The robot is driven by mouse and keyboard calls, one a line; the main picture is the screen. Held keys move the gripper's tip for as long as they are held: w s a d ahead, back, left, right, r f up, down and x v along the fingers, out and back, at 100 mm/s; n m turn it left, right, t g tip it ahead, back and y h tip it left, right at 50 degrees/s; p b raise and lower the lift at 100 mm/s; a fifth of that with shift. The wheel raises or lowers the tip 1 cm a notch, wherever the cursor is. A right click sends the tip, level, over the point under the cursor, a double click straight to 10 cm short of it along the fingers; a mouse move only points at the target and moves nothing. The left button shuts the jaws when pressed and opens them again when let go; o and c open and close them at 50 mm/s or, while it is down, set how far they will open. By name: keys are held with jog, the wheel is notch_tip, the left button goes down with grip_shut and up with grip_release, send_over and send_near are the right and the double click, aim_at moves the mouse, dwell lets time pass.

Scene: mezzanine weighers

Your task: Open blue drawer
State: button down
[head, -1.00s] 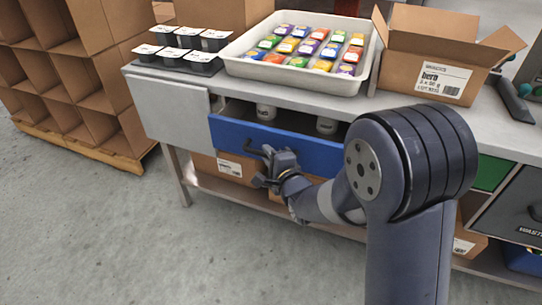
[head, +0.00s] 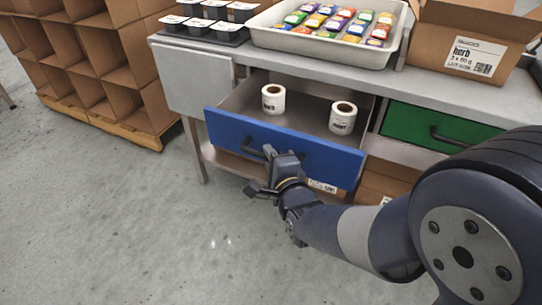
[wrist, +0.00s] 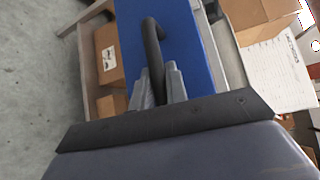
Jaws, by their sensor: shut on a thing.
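The blue drawer (head: 320,158) is pulled well out from the grey workbench, with its inside showing from above. Two white label rolls stand in it, a left one (head: 273,105) and a right one (head: 343,124). My gripper (head: 270,165) is at the drawer's dark bar handle, left of the middle of the blue front. In the wrist view the dark handle (wrist: 152,45) runs down between my two grey fingers, and the gripper (wrist: 157,88) is shut on it. The blue front (wrist: 192,45) fills the middle of that view.
A green drawer (head: 430,127) with a dark handle is shut at the right. On the bench stand a pale tray (head: 318,48) of colourful packets, black tubs (head: 214,28) and an open carton (head: 458,50). Cardboard shelving (head: 100,70) stands at the left. The floor in front is clear.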

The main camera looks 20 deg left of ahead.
jog(key=c, duration=1.4)
grip_release()
jog(key=p+v, duration=0.1)
jog(key=v, duration=0.9)
jog(key=shift+s+d, duration=0.25)
jog(key=b+x, duration=0.1)
jog(key=x, duration=1)
jog(key=shift+w+d, duration=0.1)
jog(key=shift+w, duration=0.25)
jog(key=shift+s, duration=0.1)
